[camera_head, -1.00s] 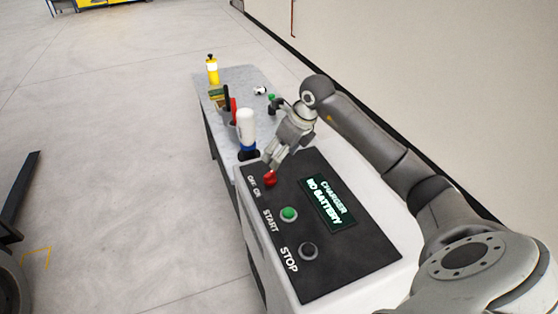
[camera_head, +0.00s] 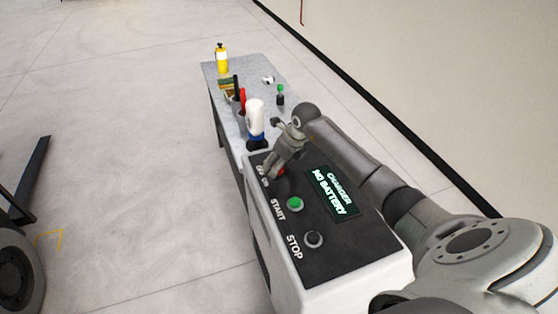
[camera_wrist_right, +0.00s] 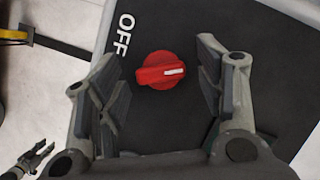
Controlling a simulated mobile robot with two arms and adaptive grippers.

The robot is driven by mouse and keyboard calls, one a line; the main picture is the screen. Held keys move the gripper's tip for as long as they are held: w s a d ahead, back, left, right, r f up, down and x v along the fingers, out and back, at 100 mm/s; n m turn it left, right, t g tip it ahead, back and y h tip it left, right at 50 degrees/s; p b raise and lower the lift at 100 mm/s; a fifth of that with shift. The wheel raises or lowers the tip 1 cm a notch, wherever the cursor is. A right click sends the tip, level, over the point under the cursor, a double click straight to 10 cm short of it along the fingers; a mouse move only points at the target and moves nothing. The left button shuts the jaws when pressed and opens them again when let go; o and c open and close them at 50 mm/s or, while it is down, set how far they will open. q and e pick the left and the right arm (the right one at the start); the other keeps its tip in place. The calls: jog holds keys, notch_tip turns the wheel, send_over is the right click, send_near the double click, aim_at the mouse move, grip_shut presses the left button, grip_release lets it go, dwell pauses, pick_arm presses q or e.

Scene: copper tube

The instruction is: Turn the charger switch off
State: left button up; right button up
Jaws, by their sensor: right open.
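The charger (camera_head: 330,250) is a white box with a black sloped panel. Its screen (camera_head: 335,192) reads "CHARGER NO BATTERY". The red rotary switch (camera_wrist_right: 161,71) lies between the open fingers of my right gripper (camera_wrist_right: 166,88) in the right wrist view, with its white mark pointing right, away from the "OFF" label (camera_wrist_right: 123,35). In the head view the switch (camera_head: 281,170) is partly hidden by my right gripper (camera_head: 272,170), which is over the panel's far left corner. I cannot tell whether the fingers touch the knob.
The green START button (camera_head: 295,204) and the dark STOP button (camera_head: 314,239) are nearer on the panel. A grey table (camera_head: 262,75) behind holds a yellow bottle (camera_head: 221,60), a white bottle (camera_head: 255,117) and tools. Open floor lies left.

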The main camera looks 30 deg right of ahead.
pick_arm(q)
jog(key=shift+a, duration=0.15)
pick_arm(e)
jog(key=shift+c, duration=0.2)
